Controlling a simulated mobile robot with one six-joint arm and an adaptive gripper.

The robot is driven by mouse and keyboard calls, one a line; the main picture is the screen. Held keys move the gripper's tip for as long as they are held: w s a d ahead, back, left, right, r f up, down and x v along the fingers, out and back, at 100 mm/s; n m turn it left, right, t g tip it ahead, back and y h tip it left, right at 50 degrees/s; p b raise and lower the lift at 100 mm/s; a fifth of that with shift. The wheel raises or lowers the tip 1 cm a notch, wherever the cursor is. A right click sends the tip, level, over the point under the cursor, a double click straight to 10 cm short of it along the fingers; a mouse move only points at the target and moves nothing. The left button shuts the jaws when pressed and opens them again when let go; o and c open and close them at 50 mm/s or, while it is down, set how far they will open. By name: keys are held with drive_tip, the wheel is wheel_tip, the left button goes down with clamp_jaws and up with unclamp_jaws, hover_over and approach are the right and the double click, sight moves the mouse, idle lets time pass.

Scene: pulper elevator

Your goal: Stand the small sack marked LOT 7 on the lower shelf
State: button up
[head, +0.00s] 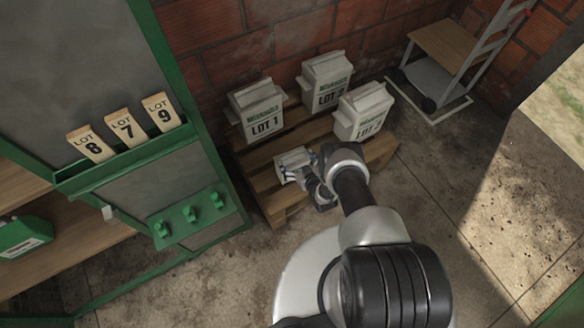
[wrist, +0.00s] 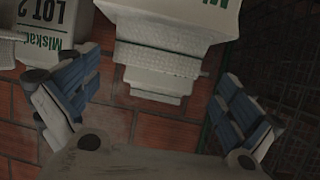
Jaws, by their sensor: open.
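Three small white sacks stand upright on a wooden pallet (head: 285,208) in the head view. The left sack (head: 258,110) reads LOT 1 and the back sack (head: 326,78) reads LOT 2. The front right sack (head: 362,112) has a numeral hard to read, which looks like 7. My gripper (head: 296,163) is open and empty, low in front of the sacks. In the wrist view, which is upside down, a sack (wrist: 160,62) lies between and beyond the fingers, its lot number out of view. The LOT 2 sack (wrist: 45,20) is left of it. The lower wooden shelf (head: 75,258) is at left.
A green box (head: 25,238) sits on that shelf. A hand truck (head: 468,55) stands at the back right. The concrete floor (head: 470,170) at right is clear.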

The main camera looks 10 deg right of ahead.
sight(293, 154)
drive_tip(key=b+x, duration=0.2)
drive_tip(key=x, duration=0.2)
drive_tip(key=shift+w+f, duration=0.2)
drive_tip(key=shift+w+b, duration=0.3)
drive_tip(key=shift+w, duration=0.05)
drive_tip(key=c, duration=1.8)
drive_tip(key=shift+r, duration=0.1)
